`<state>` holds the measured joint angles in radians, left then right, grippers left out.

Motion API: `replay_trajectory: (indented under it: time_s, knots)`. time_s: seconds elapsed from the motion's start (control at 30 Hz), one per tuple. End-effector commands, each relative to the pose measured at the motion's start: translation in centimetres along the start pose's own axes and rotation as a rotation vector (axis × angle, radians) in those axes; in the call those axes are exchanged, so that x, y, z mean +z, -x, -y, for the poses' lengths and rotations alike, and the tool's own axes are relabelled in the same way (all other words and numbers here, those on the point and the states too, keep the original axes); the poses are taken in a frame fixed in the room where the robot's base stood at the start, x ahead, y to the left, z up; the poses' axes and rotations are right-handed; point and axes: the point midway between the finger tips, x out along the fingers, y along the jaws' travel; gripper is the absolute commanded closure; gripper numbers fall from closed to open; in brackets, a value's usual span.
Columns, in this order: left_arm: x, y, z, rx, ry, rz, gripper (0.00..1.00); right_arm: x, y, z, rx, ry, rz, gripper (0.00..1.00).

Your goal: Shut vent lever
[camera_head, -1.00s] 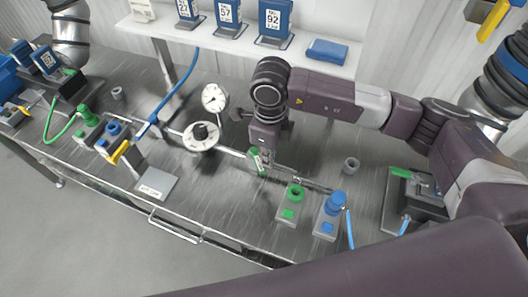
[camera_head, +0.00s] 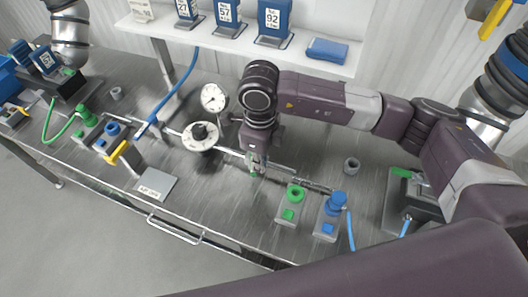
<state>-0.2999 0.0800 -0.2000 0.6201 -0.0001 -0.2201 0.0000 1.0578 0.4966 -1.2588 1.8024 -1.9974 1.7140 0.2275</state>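My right gripper (camera_head: 256,163) points down at the metal pipe line in the middle of the bench. A small green-marked lever (camera_head: 254,174) is at its fingertips and mostly hidden by them. I cannot tell whether the fingers touch the lever or are closed on it. A round white gauge (camera_head: 213,97) and a black knob on a pale round base (camera_head: 200,133) stand to the left of the gripper. My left gripper is not in view.
A green-ringed block (camera_head: 293,203) and a blue-topped block (camera_head: 333,212) stand to the right of the gripper, near the front edge. A yellow-handled valve (camera_head: 119,152) and a label plate (camera_head: 156,185) are left. A shelf (camera_head: 143,27) runs behind.

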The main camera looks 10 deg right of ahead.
Motion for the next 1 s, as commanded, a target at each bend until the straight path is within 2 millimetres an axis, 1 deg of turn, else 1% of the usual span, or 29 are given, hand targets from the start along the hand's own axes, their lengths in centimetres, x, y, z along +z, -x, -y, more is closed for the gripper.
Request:
replay_trajectory:
  time_s: [0.03, 0.3, 0.67, 0.77, 0.87, 1.0]
  knots:
    - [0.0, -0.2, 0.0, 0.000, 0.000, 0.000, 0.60, -0.1, -0.5, -0.5, 0.010, 0.005, -0.011, 1.00]
    - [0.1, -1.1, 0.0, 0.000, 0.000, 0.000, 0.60, 1.5, -0.6, -1.2, 0.008, 0.006, -0.008, 1.00]
    - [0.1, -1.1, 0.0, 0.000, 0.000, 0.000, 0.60, 1.8, -0.4, -1.3, 0.007, 0.004, -0.007, 1.00]
    - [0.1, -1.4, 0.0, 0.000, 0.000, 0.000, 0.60, 2.2, -0.5, -1.4, 0.006, 0.005, -0.006, 1.00]
    - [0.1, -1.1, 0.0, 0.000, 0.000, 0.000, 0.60, 2.2, -0.1, -1.2, 0.005, 0.003, -0.005, 1.00]
    - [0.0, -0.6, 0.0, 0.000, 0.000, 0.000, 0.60, 2.1, 1.0, -1.1, 0.002, 0.002, -0.001, 1.00]
